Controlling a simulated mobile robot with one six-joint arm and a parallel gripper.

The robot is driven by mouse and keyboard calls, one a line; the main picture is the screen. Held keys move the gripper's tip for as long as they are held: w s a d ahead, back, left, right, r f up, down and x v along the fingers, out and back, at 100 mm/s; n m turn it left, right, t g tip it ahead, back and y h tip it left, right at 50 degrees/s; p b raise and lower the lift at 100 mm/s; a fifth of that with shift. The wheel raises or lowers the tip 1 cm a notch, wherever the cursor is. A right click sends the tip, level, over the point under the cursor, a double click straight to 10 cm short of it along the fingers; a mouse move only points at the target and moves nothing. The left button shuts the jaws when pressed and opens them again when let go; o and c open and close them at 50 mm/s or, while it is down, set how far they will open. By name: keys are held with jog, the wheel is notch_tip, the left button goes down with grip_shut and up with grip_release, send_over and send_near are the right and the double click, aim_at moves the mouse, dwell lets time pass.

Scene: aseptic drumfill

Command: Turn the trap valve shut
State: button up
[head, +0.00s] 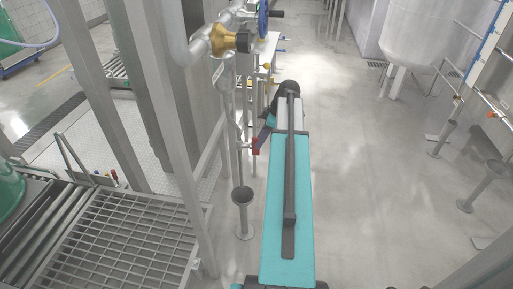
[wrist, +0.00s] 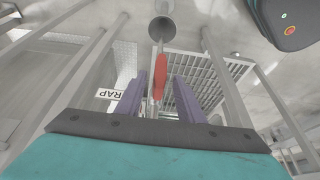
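The trap valve has a red lever handle (wrist: 161,75) on a thin vertical pipe. In the wrist view the handle lies lengthwise between the two purple fingers of my gripper (wrist: 169,84). The fingers are apart, with gaps showing beside the handle, so the gripper is open around it. A white label (wrist: 112,94) reading "RAP", partly covered by the left finger, is beside it. In the head view the red handle (head: 255,146) shows just left of my arm, with my gripper (head: 264,134) close to it. The valve body is mostly hidden.
A grey funnel-topped drain (head: 242,195) stands below the valve. A steel frame post (head: 170,110) and a grating platform (head: 125,235) are to the left. A brass fitting (head: 222,40) and a blue handwheel (head: 263,18) are above.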

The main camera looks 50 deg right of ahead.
jog(key=shift+x, duration=2.95)
jog(key=shift+c, duration=0.2)
grip_shut()
